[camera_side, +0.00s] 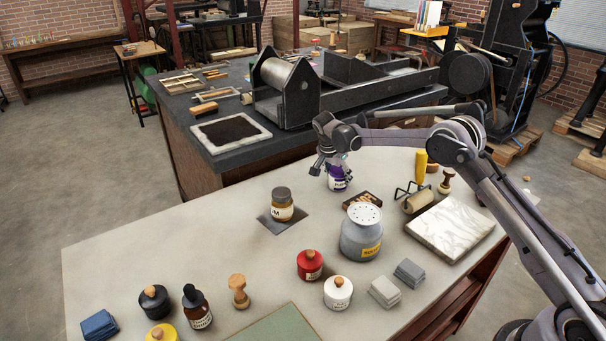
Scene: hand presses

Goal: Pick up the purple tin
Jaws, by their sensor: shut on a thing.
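The purple tin (337,184) is small, with a purple body and a white label band. It is at the back of the pale worktable, right of centre in the side view. My gripper (331,171) points down at it from above, with its fingers around the tin's upper part. The gripper is shut on the tin. The tin's top is hidden by the fingers. I cannot tell whether its base touches the table.
A brown jar (282,208) stands to the left on a dark square. A large grey pot (361,238), a brayer (417,201) and a marble slab (450,228) are nearby. A red tin (309,265) and a white tin (338,292) stand in front. The table's left back is clear.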

